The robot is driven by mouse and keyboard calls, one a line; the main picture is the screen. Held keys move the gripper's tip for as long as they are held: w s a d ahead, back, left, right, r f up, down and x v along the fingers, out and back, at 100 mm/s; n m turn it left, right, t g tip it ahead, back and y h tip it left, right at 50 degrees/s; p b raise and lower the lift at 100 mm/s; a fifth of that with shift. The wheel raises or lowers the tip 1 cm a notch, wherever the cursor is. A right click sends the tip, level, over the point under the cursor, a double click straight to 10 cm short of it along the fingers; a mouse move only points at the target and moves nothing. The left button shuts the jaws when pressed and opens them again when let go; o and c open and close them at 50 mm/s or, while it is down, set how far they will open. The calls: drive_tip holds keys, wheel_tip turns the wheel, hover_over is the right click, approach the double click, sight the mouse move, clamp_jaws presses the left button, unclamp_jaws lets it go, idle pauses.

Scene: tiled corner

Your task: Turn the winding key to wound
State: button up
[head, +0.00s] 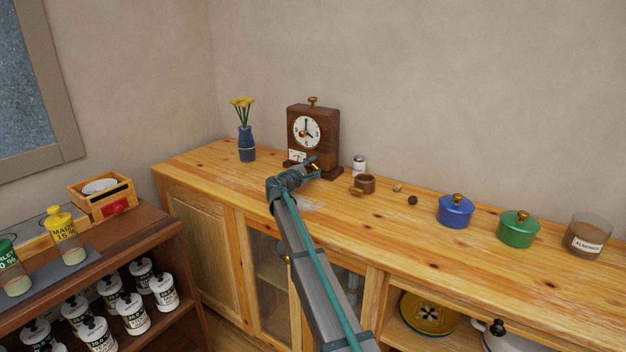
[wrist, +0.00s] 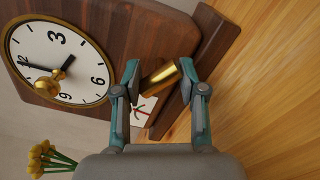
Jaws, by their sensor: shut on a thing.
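A dark wooden clock (head: 324,128) with a round white dial stands upright on the wooden sideboard. Its brown front fills the upper left of the wrist view (wrist: 130,35). A brass knob (wrist: 45,85) sits at the middle of the dial. The winding key (wrist: 162,79) looks like a short brass cylinder low on the clock's front. My gripper (wrist: 159,70) is shut on it, one teal finger on each side. A white card with a red mark (wrist: 143,108) is beside the key, partly hidden by a finger. In the head view, my gripper hides most of the key.
A blue vase (head: 246,144) with yellow flowers stands left of the clock. Blue (head: 455,212) and green (head: 518,230) lidded pots stand farther right. The sideboard's left front is clear.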

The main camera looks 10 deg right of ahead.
drive_tip(key=m+b, duration=0.1)
drive_tip(key=b, duration=0.1)
drive_tip(key=m+b, duration=0.2)
drive_tip(key=shift+f+m+b, duration=0.3)
drive_tip(key=shift+f+b, duration=0.05)
drive_tip(key=m+b, duration=0.2)
drive_tip(key=b, duration=0.1)
drive_tip(key=shift+r, duration=0.2)
drive_tip(key=shift+r+m, duration=0.15)
drive_tip(key=shift+m, duration=0.25)
drive_tip(key=o, duration=1.2)
drive_tip(key=shift+c, duration=0.2)
drive_tip(key=v, duration=1.2)
